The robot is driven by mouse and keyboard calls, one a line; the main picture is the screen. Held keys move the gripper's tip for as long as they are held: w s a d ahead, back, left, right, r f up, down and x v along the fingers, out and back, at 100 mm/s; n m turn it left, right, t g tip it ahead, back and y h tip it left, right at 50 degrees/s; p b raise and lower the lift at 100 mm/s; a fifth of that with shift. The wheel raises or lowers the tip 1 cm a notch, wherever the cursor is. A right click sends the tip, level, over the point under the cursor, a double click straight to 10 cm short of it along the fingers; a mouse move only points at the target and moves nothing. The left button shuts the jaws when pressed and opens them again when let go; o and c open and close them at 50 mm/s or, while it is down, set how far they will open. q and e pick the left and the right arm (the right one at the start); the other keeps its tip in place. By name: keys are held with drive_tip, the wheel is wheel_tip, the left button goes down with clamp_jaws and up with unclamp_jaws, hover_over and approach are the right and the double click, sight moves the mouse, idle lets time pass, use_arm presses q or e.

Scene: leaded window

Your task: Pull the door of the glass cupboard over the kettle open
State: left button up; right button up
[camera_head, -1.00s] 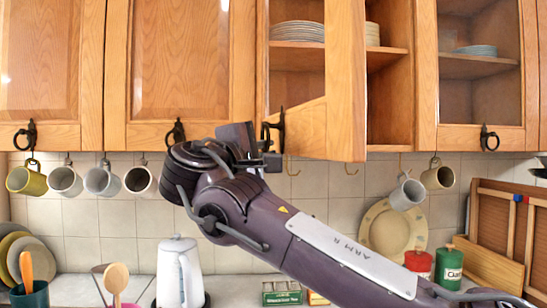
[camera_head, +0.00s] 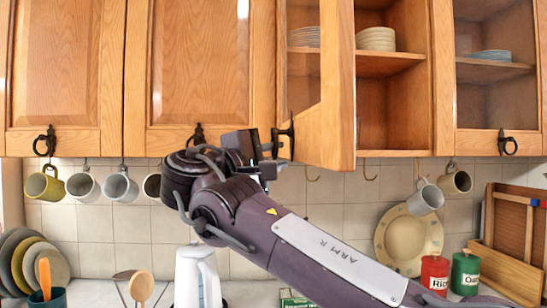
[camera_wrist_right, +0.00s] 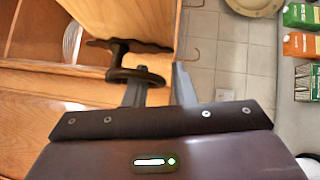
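The glass cupboard door (camera_head: 338,90) above the white kettle (camera_head: 196,278) stands partly open, swung out toward me, with the shelves showing to its right. Its dark metal handle (camera_head: 284,136) is at the door's lower left; in the right wrist view the handle (camera_wrist_right: 138,74) lies across one finger. My right gripper (camera_head: 268,152) is at this handle. In the wrist view its two fingers (camera_wrist_right: 160,88) are apart, with a gap between them. One finger is at the handle's ring; whether it passes through the ring is hard to tell. My left gripper is out of view.
Closed wooden doors are on the left (camera_head: 200,70). Another glass door (camera_head: 495,80) is on the right. Mugs (camera_head: 82,186) hang below the cupboards. A plate (camera_head: 405,238) leans on the tiles. Red and green tins (camera_head: 465,274) stand at the right.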

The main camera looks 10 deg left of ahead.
drive_tip(key=shift+o, duration=0.4)
drive_tip(key=b+v, duration=0.2)
drive_tip(key=v, duration=0.5)
drive_tip(key=shift+s+a, duration=0.15)
drive_tip(key=shift+s, duration=0.15)
